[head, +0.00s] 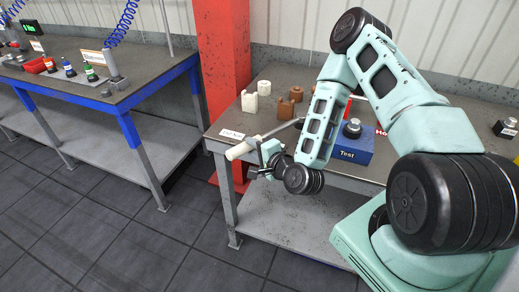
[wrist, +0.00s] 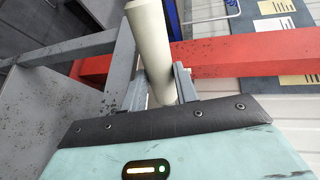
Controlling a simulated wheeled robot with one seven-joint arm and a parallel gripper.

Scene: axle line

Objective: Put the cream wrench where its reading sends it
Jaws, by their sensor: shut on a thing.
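The cream wrench (head: 239,151) is in my gripper (head: 261,165), held in front of the near left corner of the right bench. Its thick cream handle points down-left and its grey shaft runs up-right over the bench top. In the wrist view the cream handle (wrist: 151,45) stands between the two fingers of my gripper (wrist: 162,88), which is shut on it. The wrench's far end is partly hidden by my arm. A blue box marked "Test" (head: 349,155) with a dark round top stands on the right bench. No reading is legible on the wrench.
A red column (head: 223,50) stands behind. A left bench (head: 150,72) holds coloured items (head: 69,68). Open floor (head: 130,240) lies in front.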

